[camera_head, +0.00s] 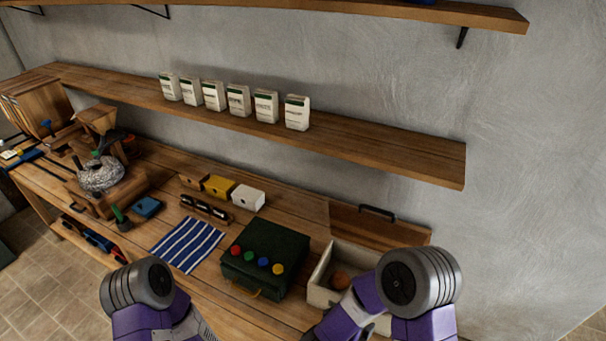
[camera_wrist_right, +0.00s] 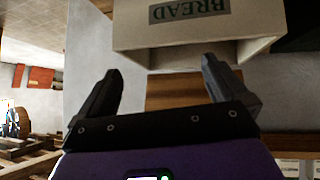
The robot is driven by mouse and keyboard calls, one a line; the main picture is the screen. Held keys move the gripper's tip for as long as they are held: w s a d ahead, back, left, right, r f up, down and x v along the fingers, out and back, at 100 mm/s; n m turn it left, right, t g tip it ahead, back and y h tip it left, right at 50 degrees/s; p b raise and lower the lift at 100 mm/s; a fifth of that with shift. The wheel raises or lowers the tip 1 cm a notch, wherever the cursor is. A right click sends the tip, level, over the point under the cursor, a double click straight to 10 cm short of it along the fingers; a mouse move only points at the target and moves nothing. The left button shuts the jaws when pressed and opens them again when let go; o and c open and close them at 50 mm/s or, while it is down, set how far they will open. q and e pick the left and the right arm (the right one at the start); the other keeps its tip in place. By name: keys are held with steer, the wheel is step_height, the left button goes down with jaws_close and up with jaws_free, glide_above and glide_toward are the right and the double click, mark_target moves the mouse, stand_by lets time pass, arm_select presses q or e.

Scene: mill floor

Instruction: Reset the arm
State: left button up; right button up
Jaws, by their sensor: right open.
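My right gripper (camera_wrist_right: 163,80) is open in the right wrist view, with nothing between its two dark fingers. A cream box marked BREAD (camera_wrist_right: 215,55) is just beyond the fingertips there, its lettering upside down; I cannot tell whether they touch. In the head view, my right arm (camera_head: 415,280) is bent at the lower right, in front of an open cream box (camera_head: 318,288) holding a round brown item (camera_head: 340,279). The right gripper's fingers are hidden in that view. My left arm (camera_head: 145,290) is bent at the lower left, and its gripper is out of view.
A dark green case (camera_head: 240,246) with coloured knobs stands between my arms on the wooden bench. A wall shelf (camera_head: 390,155) with several white packets overhangs the bench.

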steer(key=s+a+f+n+g+y, duration=0.2)
steer(key=s+f+y, duration=0.35)
steer(key=f, duration=0.45)
steer(key=s+a+f+n+g+y, duration=0.1)
steer(key=s+f+g+y, duration=0.15)
steer(key=s, duration=0.35)
steer(key=s+f+g+y, duration=0.1)
steer(key=s+g+y, duration=0.15)
steer(key=s, duration=0.25)
arm_select(q)
step_height(320, 180, down, 16)
steer(key=b, duration=1.6)
steer(key=shift+s+f+b, duration=0.2)
steer(key=shift+s+b, duration=0.1)
steer(key=shift+s, duration=0.15)
arm_select(e)
step_height(320, 180, down, 16)
steer(key=shift+w+a+f, duration=0.25)
steer(key=shift+w, duration=0.2)
steer(key=shift+c, duration=0.5)
